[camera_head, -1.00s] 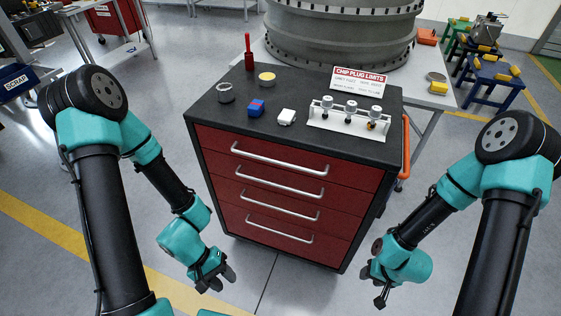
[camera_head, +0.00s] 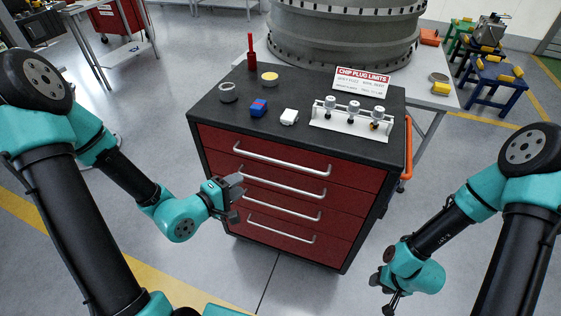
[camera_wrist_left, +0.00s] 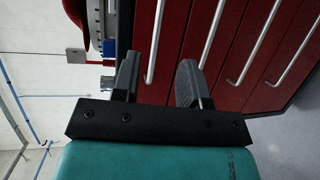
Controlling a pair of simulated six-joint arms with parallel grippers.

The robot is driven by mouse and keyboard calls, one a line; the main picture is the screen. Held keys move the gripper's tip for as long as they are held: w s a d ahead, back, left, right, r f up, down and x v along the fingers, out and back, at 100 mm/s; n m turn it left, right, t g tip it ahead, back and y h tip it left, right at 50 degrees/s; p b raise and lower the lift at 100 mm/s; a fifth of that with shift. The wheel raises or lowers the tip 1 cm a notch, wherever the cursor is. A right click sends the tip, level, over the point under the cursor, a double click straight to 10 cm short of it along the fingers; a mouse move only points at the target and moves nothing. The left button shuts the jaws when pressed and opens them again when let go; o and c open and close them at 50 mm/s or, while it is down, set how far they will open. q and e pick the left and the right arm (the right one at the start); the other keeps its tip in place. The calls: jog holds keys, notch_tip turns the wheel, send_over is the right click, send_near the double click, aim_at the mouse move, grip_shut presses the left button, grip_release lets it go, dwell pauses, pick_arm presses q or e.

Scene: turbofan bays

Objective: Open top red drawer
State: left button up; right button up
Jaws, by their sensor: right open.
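The red cabinet's top drawer (camera_head: 350,170) is closed, with a long silver bar handle (camera_head: 282,161) across its front. In the left wrist view the cabinet appears turned on its side, and the leftmost handle (camera_wrist_left: 155,42) lines up with the gap between my fingers. My left gripper (camera_head: 238,190) is in front of the left part of the drawers, below the top handle. Its fingers (camera_wrist_left: 160,80) are apart with nothing between them; it is not clear whether they touch anything. My right gripper (camera_head: 384,292) is open and empty, low to the right of the cabinet.
Three closed drawers lie below the top one. The black cabinet top (camera_head: 230,125) holds a blue block (camera_head: 258,108), a white block (camera_head: 289,117), a red tool (camera_head: 252,55), small round containers and a white plug rack (camera_head: 352,121). Open floor lies in front.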

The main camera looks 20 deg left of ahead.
aim_at(276, 162)
pick_arm(q)
jog(key=shift+d, duration=0.1)
jog(key=x, duration=1.7)
jog(key=shift+w+d+f, duration=0.1)
jog(key=shift+f, duration=0.1)
grip_shut()
